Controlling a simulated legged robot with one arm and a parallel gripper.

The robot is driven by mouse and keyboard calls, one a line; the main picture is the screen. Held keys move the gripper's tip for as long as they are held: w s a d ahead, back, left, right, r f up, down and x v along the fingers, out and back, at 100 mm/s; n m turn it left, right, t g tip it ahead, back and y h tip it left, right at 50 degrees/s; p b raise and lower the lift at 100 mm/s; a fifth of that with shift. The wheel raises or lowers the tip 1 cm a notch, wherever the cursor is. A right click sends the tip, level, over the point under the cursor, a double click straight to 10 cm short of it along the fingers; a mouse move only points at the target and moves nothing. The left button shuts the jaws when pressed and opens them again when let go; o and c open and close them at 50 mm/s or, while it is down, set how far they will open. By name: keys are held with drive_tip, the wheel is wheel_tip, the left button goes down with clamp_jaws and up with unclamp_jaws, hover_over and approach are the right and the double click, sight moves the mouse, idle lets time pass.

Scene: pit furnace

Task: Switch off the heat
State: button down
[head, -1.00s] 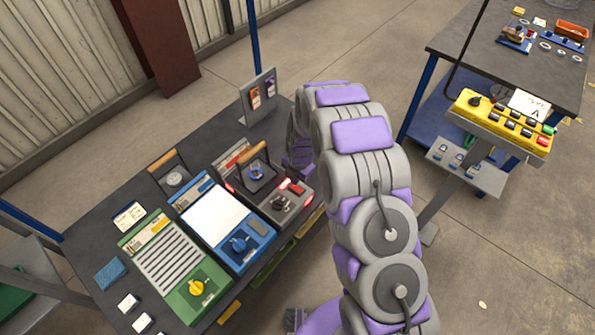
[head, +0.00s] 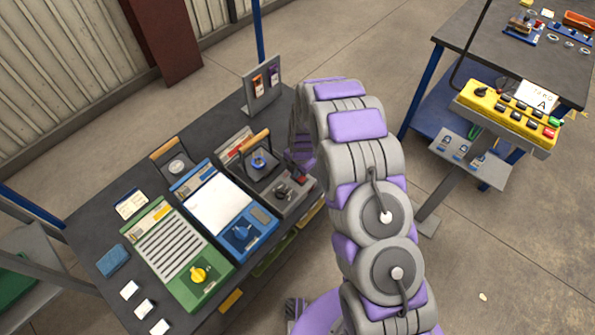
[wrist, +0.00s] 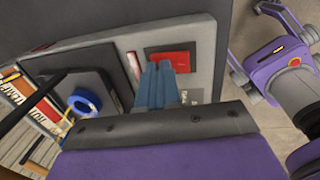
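The grey control unit (head: 272,205) lies at the right end of the dark bench's row of units. It has a dark knob (head: 282,190) and a red part (head: 300,179) near its far right corner. My gripper (head: 299,163) is low over that corner, largely hidden behind my arm. In the wrist view my blue-grey fingertips (wrist: 164,83) are together, with nothing visible between them.
A blue unit with a blue knob (head: 241,233) and a green unit with a yellow knob (head: 198,274) lie to the left. A wooden-handled dark plate with a blue ring (head: 259,163) stands close by. A yellow pendant box (head: 507,117) is at right.

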drive_tip(key=shift+s+d+f, duration=0.1)
drive_tip(key=shift+s+f, duration=0.05)
drive_tip(key=shift+s, duration=0.05)
